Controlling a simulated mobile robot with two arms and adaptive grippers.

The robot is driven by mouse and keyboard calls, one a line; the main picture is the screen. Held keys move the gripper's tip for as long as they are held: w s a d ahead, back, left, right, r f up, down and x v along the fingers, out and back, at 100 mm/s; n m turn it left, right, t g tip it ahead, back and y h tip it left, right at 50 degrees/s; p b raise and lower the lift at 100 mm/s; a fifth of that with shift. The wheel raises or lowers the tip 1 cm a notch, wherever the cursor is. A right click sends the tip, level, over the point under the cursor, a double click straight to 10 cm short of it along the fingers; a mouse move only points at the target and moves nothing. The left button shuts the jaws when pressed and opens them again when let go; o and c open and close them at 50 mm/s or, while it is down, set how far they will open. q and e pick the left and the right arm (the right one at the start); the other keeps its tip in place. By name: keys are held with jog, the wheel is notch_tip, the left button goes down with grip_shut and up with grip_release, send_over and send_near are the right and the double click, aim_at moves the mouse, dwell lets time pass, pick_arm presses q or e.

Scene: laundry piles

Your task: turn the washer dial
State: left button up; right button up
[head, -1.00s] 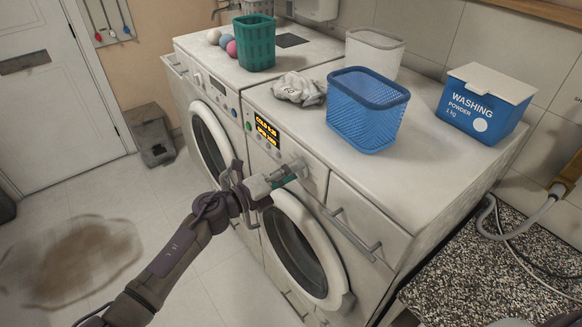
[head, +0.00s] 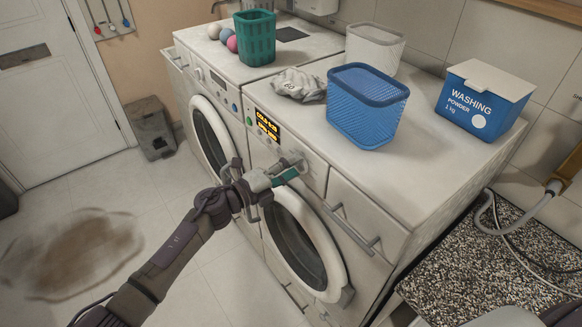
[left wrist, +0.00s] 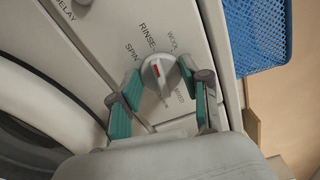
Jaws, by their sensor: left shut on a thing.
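The washer (head: 335,172) is the nearer white machine, with a round door and a lit display (head: 267,124) on its panel. Its dial (left wrist: 158,77) is white with a red mark, and the labels SPIN, RINSE, WOOL and MIXED stand around it. The red mark points up, roughly toward RINSE. My left gripper (left wrist: 157,82) has its teal-padded fingers on both sides of the dial and is shut on it. In the head view my left gripper (head: 284,176) is at the panel and partly hides the dial. My right gripper is not in view.
On the machine tops are a blue basket (head: 365,108), a crumpled grey cloth (head: 299,85), a white basket (head: 374,50), a washing powder box (head: 482,100) and a green basket (head: 255,38). A drawer handle (head: 352,230) juts out right of the dial. The floor at left is open, with a brown stain (head: 80,252).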

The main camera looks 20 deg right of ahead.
pick_arm(q)
jog(key=o, duration=1.1)
jog(key=v, duration=1.2)
